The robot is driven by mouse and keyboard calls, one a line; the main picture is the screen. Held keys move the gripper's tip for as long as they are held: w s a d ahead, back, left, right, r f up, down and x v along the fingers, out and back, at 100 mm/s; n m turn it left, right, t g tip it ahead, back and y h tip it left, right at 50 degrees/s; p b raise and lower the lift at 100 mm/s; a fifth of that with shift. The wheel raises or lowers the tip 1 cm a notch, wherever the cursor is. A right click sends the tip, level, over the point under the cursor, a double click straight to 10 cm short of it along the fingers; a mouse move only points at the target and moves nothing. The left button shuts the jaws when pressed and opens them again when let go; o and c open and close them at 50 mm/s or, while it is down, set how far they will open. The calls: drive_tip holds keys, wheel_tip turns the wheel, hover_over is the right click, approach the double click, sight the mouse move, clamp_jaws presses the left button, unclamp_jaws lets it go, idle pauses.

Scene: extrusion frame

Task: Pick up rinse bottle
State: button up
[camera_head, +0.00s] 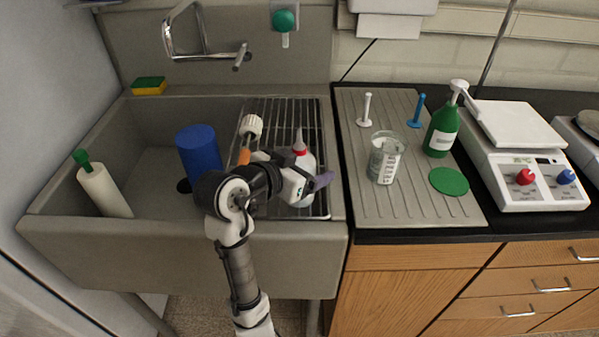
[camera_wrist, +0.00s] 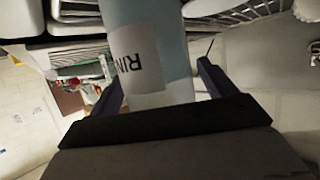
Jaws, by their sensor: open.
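The rinse bottle (camera_head: 306,162) stands on the wire rack at the right side of the sink. It has a pale body, a red collar and a thin white spout, and its lower part is partly hidden by my gripper (camera_head: 314,184). In the wrist view the pale bottle (camera_wrist: 178,55) with a white label reading "RIN" fills the middle, between the two dark fingers of my gripper (camera_wrist: 158,82). The fingers are apart, one on each side of the bottle, with a visible gap at the right finger. Contact at the left finger cannot be told.
A white-headed brush (camera_head: 250,127) stands beside my arm on the rack (camera_head: 283,112). A blue cylinder (camera_head: 199,150) and a white bottle with a green top (camera_head: 103,190) are in the sink. A glass beaker (camera_head: 385,158) and green pump bottle (camera_head: 442,131) stand on the right-hand drainboard (camera_head: 400,209).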

drive_tip(key=shift+w, duration=0.1)
drive_tip(key=shift+c, duration=0.3)
drive_tip(key=c, duration=1.2)
drive_tip(key=shift+o, duration=0.2)
